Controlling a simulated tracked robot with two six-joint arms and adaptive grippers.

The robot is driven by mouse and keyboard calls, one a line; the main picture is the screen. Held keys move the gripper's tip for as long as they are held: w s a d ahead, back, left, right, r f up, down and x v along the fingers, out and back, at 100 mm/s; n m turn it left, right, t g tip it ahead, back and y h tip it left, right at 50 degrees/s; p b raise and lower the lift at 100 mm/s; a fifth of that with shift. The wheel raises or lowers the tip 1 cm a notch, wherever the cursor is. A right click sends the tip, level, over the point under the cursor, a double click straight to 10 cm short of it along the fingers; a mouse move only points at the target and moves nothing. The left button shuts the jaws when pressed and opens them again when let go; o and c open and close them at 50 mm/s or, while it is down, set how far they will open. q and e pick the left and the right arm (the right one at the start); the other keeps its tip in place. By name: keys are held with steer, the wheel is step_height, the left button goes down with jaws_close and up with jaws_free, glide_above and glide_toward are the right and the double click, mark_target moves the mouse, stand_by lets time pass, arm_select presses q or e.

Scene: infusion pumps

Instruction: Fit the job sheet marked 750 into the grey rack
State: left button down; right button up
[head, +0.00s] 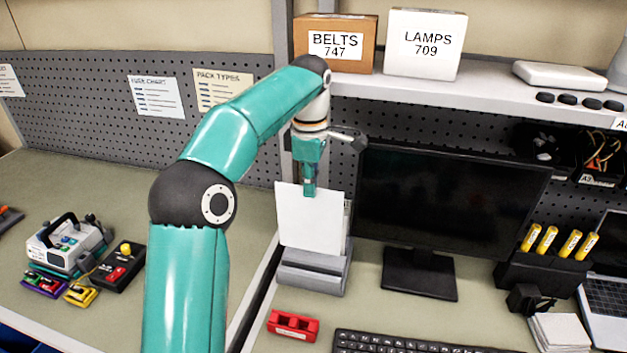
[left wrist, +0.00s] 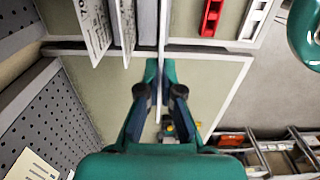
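A white sheet (head: 310,225) hangs upright from my left gripper (head: 309,186). Its face toward the head camera is blank, so I cannot read a number on it. In the left wrist view the gripper (left wrist: 161,75) is shut on this sheet (left wrist: 163,45), seen edge-on between the fingers. The grey rack (head: 313,274) stands on the bench below and behind the sheet. Other sheets (left wrist: 91,25) with print stand to the left of the held one in the left wrist view. Whether the held sheet's lower edge is inside a slot, I cannot tell. My right gripper is out of view.
A monitor (head: 445,205) stands close to the right of the rack. A red block (head: 293,325) and a keyboard (head: 400,343) lie in front. A shelf (head: 440,88) with boxes is above. The pegboard (head: 90,110) is behind the left bench.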

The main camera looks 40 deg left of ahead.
mark_target(312, 227)
arm_select(q)
steer(key=shift+w+f+b, duration=0.1)
steer(key=shift+f+b, duration=3.85)
steer(key=shift+f, duration=1.45)
steer(key=shift+f+b, duration=0.3)
steer(key=shift+f, duration=0.4)
steer(key=c, duration=1.8)
jaws_free()
steer(key=o, duration=0.6)
steer(key=shift+c, duration=0.2)
